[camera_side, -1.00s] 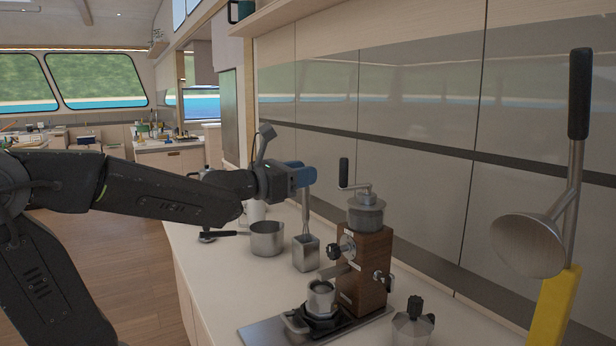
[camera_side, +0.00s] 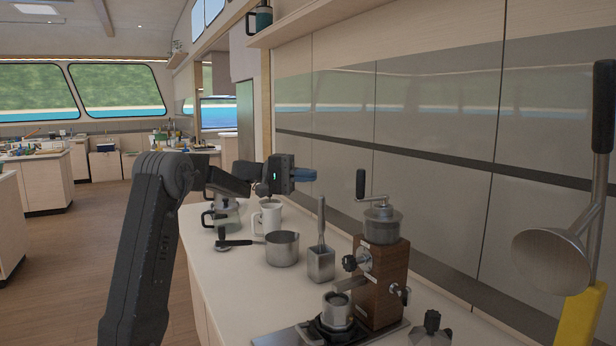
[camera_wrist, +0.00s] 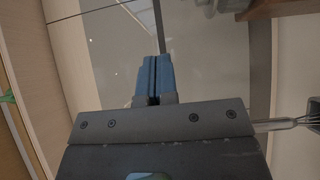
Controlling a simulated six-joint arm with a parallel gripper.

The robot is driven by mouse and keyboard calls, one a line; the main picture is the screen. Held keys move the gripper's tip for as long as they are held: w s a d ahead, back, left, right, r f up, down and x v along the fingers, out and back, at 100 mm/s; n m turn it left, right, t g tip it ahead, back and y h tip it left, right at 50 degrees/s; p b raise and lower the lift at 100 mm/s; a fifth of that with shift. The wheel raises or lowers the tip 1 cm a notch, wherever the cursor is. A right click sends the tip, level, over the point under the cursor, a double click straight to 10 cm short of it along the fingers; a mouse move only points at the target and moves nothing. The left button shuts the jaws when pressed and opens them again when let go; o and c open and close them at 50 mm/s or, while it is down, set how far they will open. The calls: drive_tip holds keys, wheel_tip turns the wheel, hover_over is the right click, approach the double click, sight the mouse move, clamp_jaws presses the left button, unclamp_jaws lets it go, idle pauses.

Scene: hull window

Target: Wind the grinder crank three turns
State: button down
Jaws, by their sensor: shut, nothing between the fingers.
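The grinder (camera_side: 379,275) has a brown wooden body and stands on the counter in the side view. Its crank (camera_side: 366,200) sits on top of a grey hopper, with a dark upright handle (camera_side: 360,184) at the left end of the arm. My gripper (camera_side: 313,175) has blue fingers and is to the left of the crank handle, apart from it, at about the handle's height in the picture. The fingers (camera_wrist: 154,76) are shut together with nothing between them in the wrist view. Part of the grinder seems to show at the wrist view's top edge.
A metal utensil holder (camera_side: 321,264) with a whisk, a saucepan (camera_side: 282,248) and a white mug (camera_side: 268,218) stand left of the grinder. A cup (camera_side: 337,309) sits under the grinder's front. A moka pot (camera_side: 431,331) is at the front right. The cabinet wall (camera_side: 430,120) rises behind.

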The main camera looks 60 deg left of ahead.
drive_tip(key=w+d, duration=0.5)
drive_tip(key=d, duration=0.3)
drive_tip(key=shift+w+d, duration=0.15)
drive_tip(key=shift+d, duration=0.1)
drive_tip(key=shift+s+d, duration=0.2)
drive_tip(key=shift+d, duration=0.75)
drive_tip(key=shift+a, duration=0.1)
